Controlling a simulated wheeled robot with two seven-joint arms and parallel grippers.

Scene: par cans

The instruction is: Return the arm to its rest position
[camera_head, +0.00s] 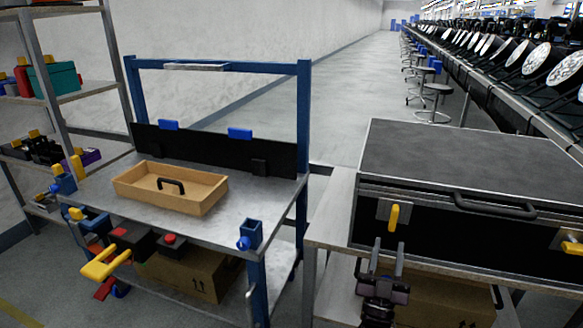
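My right gripper (388,258) shows at the bottom, right of centre. Its two fingers point up and stand apart with a gap between them, and I see nothing held. It is in front of a large black case (455,170) and just below the case's left yellow latch (394,217). I cannot tell whether a fingertip touches the case. My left gripper is not in view.
The case rests on a grey table (328,215). Left of it stands a blue-framed workbench (230,223) with a wooden tray (196,200). Cardboard boxes sit on the lower shelves. Shelving (75,95) stands far left. An open aisle (345,90) runs behind.

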